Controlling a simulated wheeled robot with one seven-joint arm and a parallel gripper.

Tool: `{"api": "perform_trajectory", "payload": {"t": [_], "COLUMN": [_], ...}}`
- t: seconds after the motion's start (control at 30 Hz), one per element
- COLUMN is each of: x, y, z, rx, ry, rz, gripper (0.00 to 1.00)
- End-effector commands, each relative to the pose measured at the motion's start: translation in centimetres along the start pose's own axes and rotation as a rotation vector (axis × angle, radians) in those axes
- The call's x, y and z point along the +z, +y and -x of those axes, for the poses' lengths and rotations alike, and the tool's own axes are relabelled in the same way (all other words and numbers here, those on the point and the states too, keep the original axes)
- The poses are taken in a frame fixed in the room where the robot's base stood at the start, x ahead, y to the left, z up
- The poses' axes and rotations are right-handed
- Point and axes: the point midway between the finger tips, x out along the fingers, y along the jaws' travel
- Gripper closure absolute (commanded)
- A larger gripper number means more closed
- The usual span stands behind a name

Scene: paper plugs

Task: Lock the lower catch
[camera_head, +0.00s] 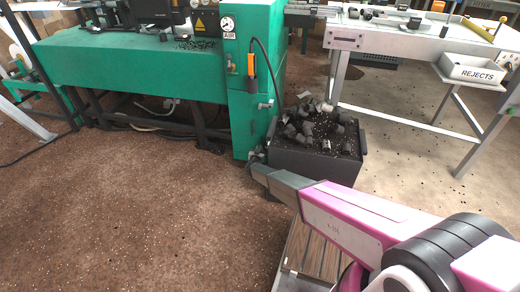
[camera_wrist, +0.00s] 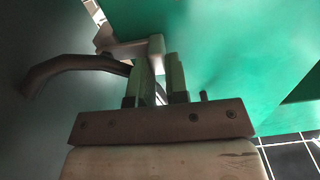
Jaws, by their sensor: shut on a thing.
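The lower catch (camera_wrist: 130,48) is a pale grey metal piece beside the green cabinet wall in the wrist view. My gripper (camera_wrist: 160,72) is shut on it, with its two greenish fingers on the near end of the catch. In the head view my gripper (camera_head: 257,160) is at the foot of the green cabinet (camera_head: 240,122), by its lower right edge. There the catch is too small and covered to make out. Another fitting, probably the upper catch (camera_head: 266,104), shows higher on the cabinet's right edge.
A dark bin (camera_head: 315,170) heaped with grey plugs stands right beside my gripper. A black curved handle (camera_wrist: 75,66) lies just left of my fingers. The brown floor at left is open.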

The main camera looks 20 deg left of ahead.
Motion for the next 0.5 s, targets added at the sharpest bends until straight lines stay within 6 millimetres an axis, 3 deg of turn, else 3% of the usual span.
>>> {"api": "perform_trajectory", "payload": {"t": [0.47,0.5], "x": [0.61,0.62], "y": [-0.05,-0.05], "z": [0.07,0.08], "rx": [0.0,0.0], "ry": [-0.002,-0.002], "rz": [0.096,0.096], "gripper": [1.0,0.82]}}
